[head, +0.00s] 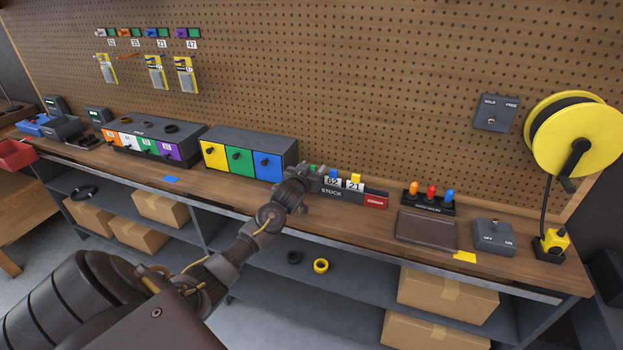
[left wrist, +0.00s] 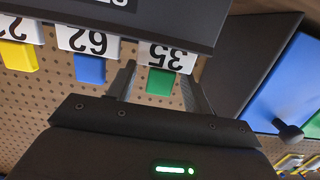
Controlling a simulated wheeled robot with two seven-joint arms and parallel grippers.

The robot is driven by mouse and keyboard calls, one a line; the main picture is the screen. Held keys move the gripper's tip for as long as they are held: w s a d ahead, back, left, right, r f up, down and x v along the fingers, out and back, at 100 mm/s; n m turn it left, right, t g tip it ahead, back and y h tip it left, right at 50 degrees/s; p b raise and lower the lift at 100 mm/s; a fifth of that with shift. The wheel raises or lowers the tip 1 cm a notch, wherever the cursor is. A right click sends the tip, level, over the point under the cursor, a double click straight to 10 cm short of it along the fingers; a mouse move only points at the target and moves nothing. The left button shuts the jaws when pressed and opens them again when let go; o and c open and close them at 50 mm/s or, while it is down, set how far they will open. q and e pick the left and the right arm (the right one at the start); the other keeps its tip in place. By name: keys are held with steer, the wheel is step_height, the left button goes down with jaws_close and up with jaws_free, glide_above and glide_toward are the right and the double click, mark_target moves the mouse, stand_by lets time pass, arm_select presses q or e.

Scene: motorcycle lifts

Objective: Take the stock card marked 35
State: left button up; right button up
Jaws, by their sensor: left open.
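The stock card marked 35 (left wrist: 168,56) has a green tab (left wrist: 161,82) and shows upside down in the left wrist view. It stands in the dark stock holder (head: 331,193), at the holder's left end in the head view, where my gripper mostly hides it. Cards marked 62 (head: 332,181) with a blue tab and 21 (head: 354,186) with a yellow tab stand beside it. My left gripper (left wrist: 156,88) is open, with one finger on each side of the green tab. I cannot tell whether the fingers touch it. My right gripper is not in view.
A box with yellow, green and blue drawers (head: 262,143) stands close left of the gripper. Right of the holder are colored knobs on a dark base (head: 428,206), a brown tray (head: 426,230) and a switch box (head: 493,238). The pegboard (head: 380,80) rises behind.

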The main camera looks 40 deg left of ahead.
arm_select(q)
steer(key=c, duration=1.1)
